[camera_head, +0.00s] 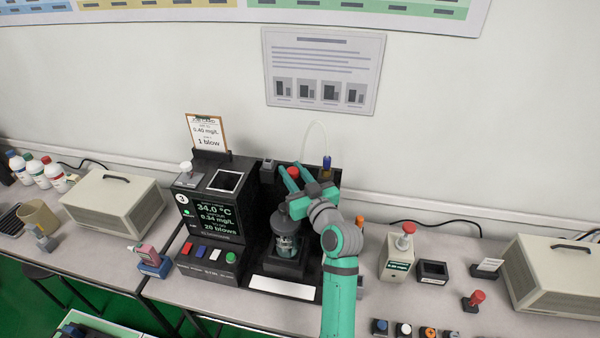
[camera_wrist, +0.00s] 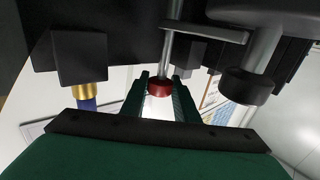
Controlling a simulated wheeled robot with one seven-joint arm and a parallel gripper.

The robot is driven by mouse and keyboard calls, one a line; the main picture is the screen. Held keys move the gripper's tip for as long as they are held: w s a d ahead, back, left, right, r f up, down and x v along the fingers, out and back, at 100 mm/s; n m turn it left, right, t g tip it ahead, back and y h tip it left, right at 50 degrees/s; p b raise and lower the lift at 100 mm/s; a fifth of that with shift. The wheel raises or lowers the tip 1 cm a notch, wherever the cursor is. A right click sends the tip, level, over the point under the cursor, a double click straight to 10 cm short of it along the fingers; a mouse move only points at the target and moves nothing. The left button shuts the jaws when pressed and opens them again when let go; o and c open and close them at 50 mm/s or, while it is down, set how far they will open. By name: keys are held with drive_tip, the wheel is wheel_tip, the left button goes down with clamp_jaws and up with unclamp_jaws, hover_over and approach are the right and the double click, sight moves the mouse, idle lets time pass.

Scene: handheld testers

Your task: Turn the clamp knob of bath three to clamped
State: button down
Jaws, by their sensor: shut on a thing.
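Bath three (camera_head: 215,215) is a black unit with a round number 3 badge and a lit screen showing 34.0 °C and 0.34 mg/L. A glass vessel with a grey top (camera_head: 287,243) stands in its right-hand bay. A red knob (camera_head: 293,172) shows at the upper back of that bay, by my gripper (camera_head: 290,182). In the wrist view my gripper (camera_wrist: 159,90) has its green fingers on both sides of the red knob (camera_wrist: 159,87), which sits on a metal rod. My arm covers the right part of the bay, and any clamp marking is hidden.
A blue part with a brass collar (camera_wrist: 88,95) is left of the fingers, and a dark cylinder (camera_wrist: 246,86) is close on the right. A tester with a red knob (camera_head: 398,250) stands to the right.

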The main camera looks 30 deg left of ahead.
drive_tip(key=c, duration=1.4)
unclamp_jaws()
drive_tip(key=shift+s+d, duration=0.1)
drive_tip(key=shift+d, duration=0.05)
drive_tip(key=v, duration=1)
drive_tip(key=shift+s+d, duration=0.15)
drive_tip(key=shift+d, duration=0.05)
drive_tip(key=shift+c, duration=0.3)
